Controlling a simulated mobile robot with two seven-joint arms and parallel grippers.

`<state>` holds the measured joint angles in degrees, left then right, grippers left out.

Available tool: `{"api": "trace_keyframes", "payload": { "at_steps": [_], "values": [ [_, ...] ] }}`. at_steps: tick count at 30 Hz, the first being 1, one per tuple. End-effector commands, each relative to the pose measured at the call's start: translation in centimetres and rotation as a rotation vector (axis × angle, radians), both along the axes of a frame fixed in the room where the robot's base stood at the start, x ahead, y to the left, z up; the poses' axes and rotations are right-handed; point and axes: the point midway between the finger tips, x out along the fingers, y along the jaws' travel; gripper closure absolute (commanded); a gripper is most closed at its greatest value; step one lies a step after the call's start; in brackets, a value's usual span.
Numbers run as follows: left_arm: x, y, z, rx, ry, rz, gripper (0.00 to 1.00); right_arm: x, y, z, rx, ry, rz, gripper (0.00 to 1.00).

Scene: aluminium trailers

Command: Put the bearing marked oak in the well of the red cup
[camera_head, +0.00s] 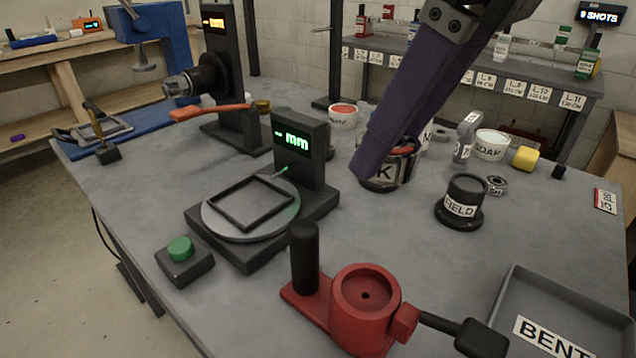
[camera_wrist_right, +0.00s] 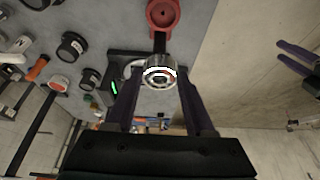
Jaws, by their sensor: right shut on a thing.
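The red cup (camera_head: 350,325), with a round well and a small hole in its floor, stands at the front of the bench. It also shows at the top of the wrist view (camera_wrist_right: 163,14). My right gripper (camera_head: 365,168) hangs over the bench behind the cup. In the wrist view its purple fingers are shut on a shiny ring bearing (camera_wrist_right: 160,76). I cannot read a mark on this bearing. The head view does not show it. My left gripper (camera_wrist_right: 296,60) shows at the wrist view's right edge, its fingers apart and empty.
A gauge with a turntable and square frame (camera_head: 240,212) stands left of the cup, by a green button (camera_head: 180,248). A FIELD pot (camera_head: 460,203), another bearing (camera_head: 496,184) and a BENT tray (camera_head: 510,290) are to the right. A black handle and lever flank the cup.

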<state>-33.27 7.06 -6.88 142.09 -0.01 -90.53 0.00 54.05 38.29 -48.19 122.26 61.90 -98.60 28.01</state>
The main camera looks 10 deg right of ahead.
Motion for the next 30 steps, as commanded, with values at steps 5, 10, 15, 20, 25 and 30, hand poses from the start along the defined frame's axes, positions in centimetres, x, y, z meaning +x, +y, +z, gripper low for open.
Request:
{"api": "trace_keyframes", "payload": {
  "at_steps": [5,10,15,20,25,30],
  "values": [
    [0.1,-0.2,-1.6,-0.007,-0.002,0.005,0.50,-0.1,-0.1,-6.0,-0.002,0.006,-0.001,1.00],
    [0.1,-0.2,-2.4,-0.009,-0.002,0.006,0.50,-0.1,0.0,-9.7,-0.001,0.002,-0.001,1.00],
    [0.1,-0.2,-2.6,-0.009,-0.002,0.006,0.50,0.0,0.0,-11.1,0.001,-0.001,0.000,1.00],
    [0.1,-0.2,-3.3,-0.007,-0.002,0.005,0.50,-0.1,0.0,-13.6,-0.001,0.003,-0.001,1.00],
    [0.1,-0.1,-3.6,-0.003,-0.002,0.001,0.50,-0.1,0.0,-15.3,0.000,-0.001,0.001,1.00],
    [0.1,0.0,-3.6,0.001,-0.002,-0.001,0.50,-0.1,-0.1,-15.5,-0.003,0.002,0.001,1.00]
  ]
}}
